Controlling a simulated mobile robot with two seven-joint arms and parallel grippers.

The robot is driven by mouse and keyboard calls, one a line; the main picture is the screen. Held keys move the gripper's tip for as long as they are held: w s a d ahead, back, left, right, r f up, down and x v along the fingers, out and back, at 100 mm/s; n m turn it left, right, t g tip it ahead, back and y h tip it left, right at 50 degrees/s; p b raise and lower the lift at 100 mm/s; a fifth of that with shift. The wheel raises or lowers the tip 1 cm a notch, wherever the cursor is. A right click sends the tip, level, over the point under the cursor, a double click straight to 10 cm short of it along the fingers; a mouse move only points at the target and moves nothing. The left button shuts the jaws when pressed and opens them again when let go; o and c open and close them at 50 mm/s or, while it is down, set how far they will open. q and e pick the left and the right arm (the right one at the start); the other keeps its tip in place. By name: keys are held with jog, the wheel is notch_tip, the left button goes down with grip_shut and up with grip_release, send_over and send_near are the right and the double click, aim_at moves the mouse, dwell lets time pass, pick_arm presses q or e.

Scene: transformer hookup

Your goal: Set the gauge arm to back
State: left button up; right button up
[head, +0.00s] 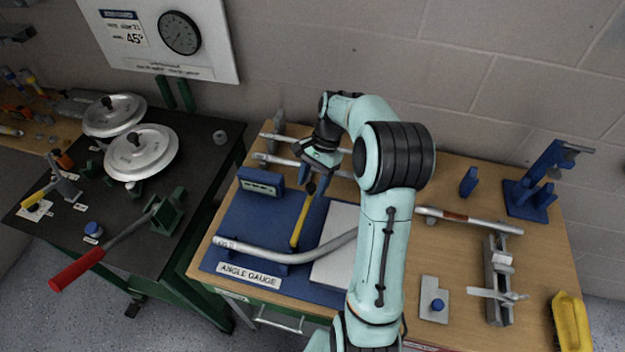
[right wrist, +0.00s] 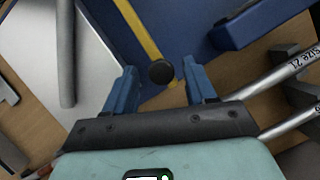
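The gauge arm (head: 302,220) is a yellow bar with a black knob (head: 311,187) at its far end. It lies over the blue angle gauge board (head: 232,214), slanting back and slightly right. My right gripper (head: 318,179) is over the knob end, fingers pointing down. In the right wrist view the black knob (right wrist: 161,72) shows in the gap between the open blue fingertips of the gripper (right wrist: 162,82), apparently touching neither. The yellow arm (right wrist: 138,28) runs away from it. I cannot tell the exact height gap. My left gripper is not in view.
A bent grey pipe (head: 262,256) crosses the board's front, by a white plate (head: 336,245). A blue block (head: 261,182) stands at the board's back left. Straight pipes (head: 468,219) lie behind. A wall sign (head: 124,27) reads 45°. A red-handled bender (head: 78,269) is at left.

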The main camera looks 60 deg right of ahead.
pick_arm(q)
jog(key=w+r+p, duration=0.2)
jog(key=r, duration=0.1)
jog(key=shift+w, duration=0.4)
pick_arm(e)
jog(key=v, duration=1.3)
jog(key=shift+r, duration=0.2)
jog(key=shift+s+d, duration=0.1)
jog(key=shift+f, duration=0.1)
